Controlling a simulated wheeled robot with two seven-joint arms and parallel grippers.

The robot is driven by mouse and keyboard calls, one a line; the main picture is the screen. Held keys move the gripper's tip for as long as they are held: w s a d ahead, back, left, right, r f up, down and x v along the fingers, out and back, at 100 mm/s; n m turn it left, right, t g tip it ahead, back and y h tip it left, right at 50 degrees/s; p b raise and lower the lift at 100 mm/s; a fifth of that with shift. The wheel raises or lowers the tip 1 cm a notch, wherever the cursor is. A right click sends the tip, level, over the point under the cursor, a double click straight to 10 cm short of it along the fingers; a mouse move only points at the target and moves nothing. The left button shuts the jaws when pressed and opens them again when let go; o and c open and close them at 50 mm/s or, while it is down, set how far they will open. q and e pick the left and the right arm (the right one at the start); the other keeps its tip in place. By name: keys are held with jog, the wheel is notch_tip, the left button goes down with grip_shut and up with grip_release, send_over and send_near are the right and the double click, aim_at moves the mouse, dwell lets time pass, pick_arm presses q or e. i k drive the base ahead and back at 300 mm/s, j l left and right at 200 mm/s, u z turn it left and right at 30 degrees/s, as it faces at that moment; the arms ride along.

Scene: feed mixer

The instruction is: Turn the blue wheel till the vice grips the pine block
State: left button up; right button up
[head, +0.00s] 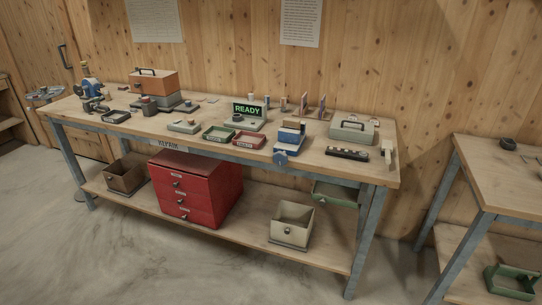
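A blue vice (288,140) stands at the front edge of the long wooden workbench, right of its middle. A small blue wheel (281,158) is on its front, over the bench edge. The vice is small in the head view, so I cannot make out a pine block in its jaws or tell whether there is a gap between them. Neither of my grippers is in view.
The workbench (225,152) carries a lit READY display (247,110), green (217,134) and red (249,139) trays, and a grey-green toolbox (353,130). A dark rack (346,153) lies right of the vice. Floor in front is clear.

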aim_at(280, 158)
jog(key=i+l+u, duration=0.2)
jog(key=u, duration=0.2)
jog(key=i+l+u, duration=0.15)
jog(key=l+u, duration=0.3)
